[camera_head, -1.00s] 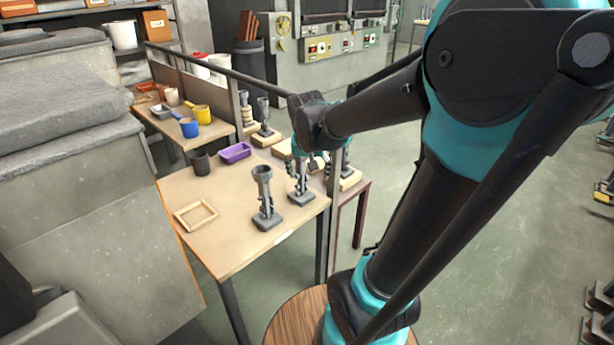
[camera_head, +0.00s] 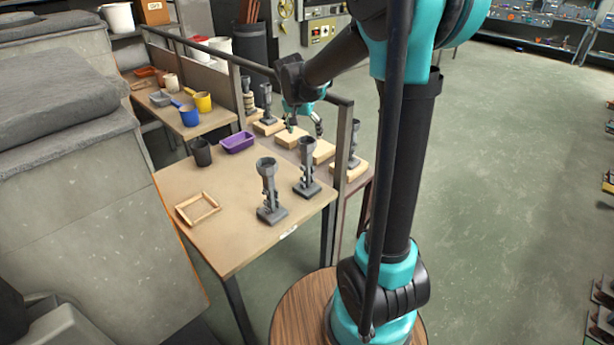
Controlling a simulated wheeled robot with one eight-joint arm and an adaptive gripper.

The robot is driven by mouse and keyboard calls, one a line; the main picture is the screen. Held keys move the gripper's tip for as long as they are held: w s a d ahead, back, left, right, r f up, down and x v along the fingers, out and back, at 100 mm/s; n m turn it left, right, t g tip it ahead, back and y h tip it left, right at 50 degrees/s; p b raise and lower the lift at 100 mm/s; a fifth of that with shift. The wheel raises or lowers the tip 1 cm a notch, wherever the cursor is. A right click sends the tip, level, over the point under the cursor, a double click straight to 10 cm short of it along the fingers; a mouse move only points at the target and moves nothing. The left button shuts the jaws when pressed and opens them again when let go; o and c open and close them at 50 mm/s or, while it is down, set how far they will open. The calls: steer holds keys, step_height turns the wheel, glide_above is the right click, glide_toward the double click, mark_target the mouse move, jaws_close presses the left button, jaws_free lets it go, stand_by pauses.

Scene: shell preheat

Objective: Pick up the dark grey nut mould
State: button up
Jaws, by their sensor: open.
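Two dark grey upright pieces with cupped tops and square bases stand on the near table: one near its middle (camera_head: 268,190), the other closer to its right edge (camera_head: 308,170). More grey upright pieces stand on wooden blocks behind the table, at the right (camera_head: 354,145) and at the left (camera_head: 267,100). I cannot tell which of these is the nut mould. My gripper (camera_head: 304,130) is open and appears empty. It hangs fingers down over the pale wooden blocks (camera_head: 316,151), beyond the near table's back edge. Its height above them is unclear.
The near table (camera_head: 235,248) also holds a wooden frame (camera_head: 198,208), a dark cup (camera_head: 201,152) and a purple tray (camera_head: 237,142). A dark rail with posts (camera_head: 342,145) runs behind it.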

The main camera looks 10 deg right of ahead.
mark_target(307, 143)
steer(key=shift+x, duration=3.45)
steer(key=shift+s, duration=0.15)
jaws_close()
